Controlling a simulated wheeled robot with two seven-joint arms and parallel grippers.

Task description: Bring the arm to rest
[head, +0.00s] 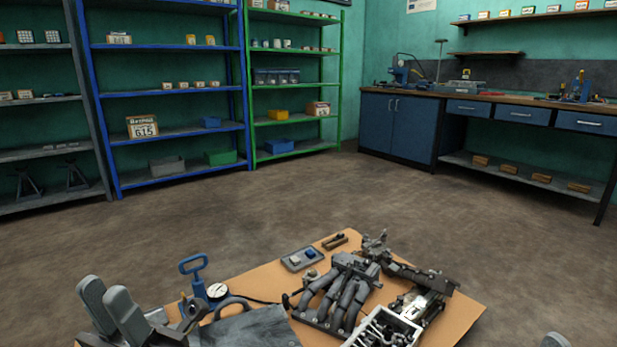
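My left gripper (105,290) is at the lower left, with two grey fingers pointing up. The fingertips stand apart with a narrow gap and nothing shows between them. It is beside the left end of a tan board (465,312) that carries machine parts. Only a grey tip of my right gripper (555,341) shows at the bottom right edge; the rest is out of frame.
The board holds a blue hand pump with gauge (217,291), a grey manifold (345,290), a parts tray (302,258) and a light box of parts (385,330). Shelves (180,130) and a blue workbench (400,125) stand far back. Open floor (240,220) lies between.

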